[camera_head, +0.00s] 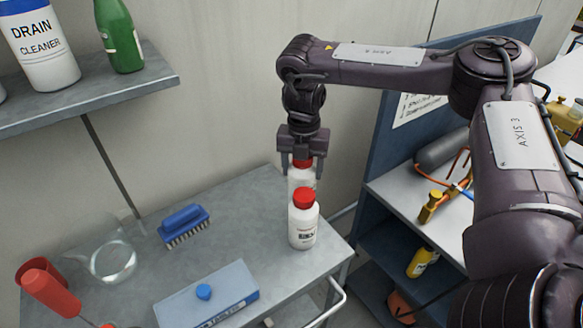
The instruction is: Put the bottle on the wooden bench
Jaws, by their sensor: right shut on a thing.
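My right gripper (302,167) reaches down from above and is shut on a white bottle with a red cap (301,176). Its fingers sit on either side of the bottle's top. A second white bottle with a red cap (303,226) and dark lettering stands upright in front of it on the grey metal table (245,215), near its right end. This front bottle hides the lower part of the held one, so I cannot tell whether the held bottle touches the table. No wooden bench shows. My left gripper is not in view.
A blue brush (184,225), a clear glass vessel (113,260), a blue-grey box (205,298) and a red-handled tool (50,290) are on the table. A shelf (95,98) at upper left holds a drain cleaner bottle (40,45) and a green bottle (121,38). A blue shelving unit (395,170) stands right.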

